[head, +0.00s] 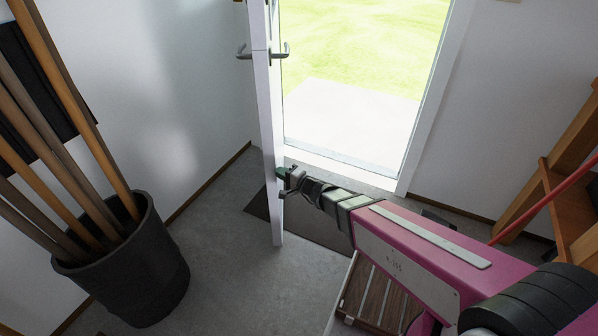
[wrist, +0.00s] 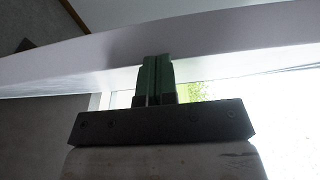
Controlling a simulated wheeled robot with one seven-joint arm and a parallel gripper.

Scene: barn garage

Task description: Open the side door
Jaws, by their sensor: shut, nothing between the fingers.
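The side door (head: 265,130) is white and stands swung wide into the room, seen nearly edge-on in the head view. Its lever handles (head: 277,53) stick out on both sides, above my gripper. The doorway beside it is clear and shows grass outside. My gripper (head: 284,177) is shut and empty, at the door's right face, low down and well below the handle. In the wrist view the green fingertips (wrist: 158,62) are together and reach up to the white door (wrist: 220,32). They look to be against it, but I cannot tell contact for certain.
A black bin (head: 135,262) with several wooden poles stands at the left. A wooden shelf (head: 540,190) is at the right. A slatted wooden item (head: 375,295) lies below my arm. A dark mat (head: 318,222) lies by the door. Grey floor between bin and door is clear.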

